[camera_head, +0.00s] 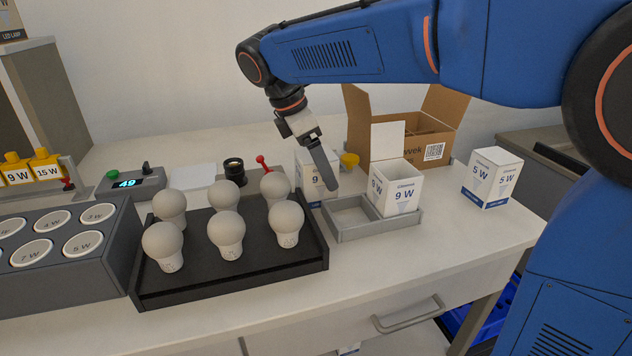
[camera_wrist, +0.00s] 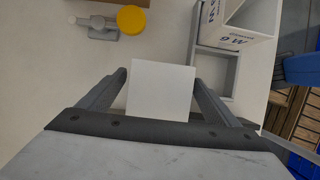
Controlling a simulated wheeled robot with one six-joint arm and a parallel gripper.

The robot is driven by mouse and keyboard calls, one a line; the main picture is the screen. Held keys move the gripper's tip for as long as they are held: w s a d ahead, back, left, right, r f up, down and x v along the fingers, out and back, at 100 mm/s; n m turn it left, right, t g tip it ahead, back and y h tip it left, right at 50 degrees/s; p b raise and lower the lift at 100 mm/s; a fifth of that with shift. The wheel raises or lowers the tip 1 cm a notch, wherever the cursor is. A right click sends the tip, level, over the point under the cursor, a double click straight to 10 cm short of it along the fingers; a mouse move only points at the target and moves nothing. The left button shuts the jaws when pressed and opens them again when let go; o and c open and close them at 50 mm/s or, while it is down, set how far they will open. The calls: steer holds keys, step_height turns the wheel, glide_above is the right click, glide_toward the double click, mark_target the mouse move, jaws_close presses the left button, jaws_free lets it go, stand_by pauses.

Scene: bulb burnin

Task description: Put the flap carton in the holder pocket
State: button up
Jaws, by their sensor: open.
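A white 9 W carton (camera_head: 397,190) with a raised flap (camera_head: 388,141) and an open top stands upright in the right part of the grey holder (camera_head: 345,236). The holder's left pocket (camera_head: 350,213) is empty. In the wrist view the carton (camera_wrist: 228,22) stands at the far end of the holder (camera_wrist: 231,80). A second white 9 W carton (camera_head: 308,178) stands behind the holder's left end, partly hidden by my gripper (camera_head: 328,172). My gripper is open. In the wrist view its fingers (camera_wrist: 160,95) lie on either side of this carton's plain white face (camera_wrist: 161,88).
A black tray (camera_head: 238,268) of bulbs is left of the holder. A brown open box (camera_head: 433,135) stands behind, and a 5 W carton (camera_head: 490,178) at right. A yellow knob (camera_head: 349,160) and red lever (camera_head: 262,162) are near my gripper. The table front right is clear.

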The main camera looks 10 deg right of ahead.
steer(key=shift+x, duration=0.8)
steer(key=c, duration=1.2)
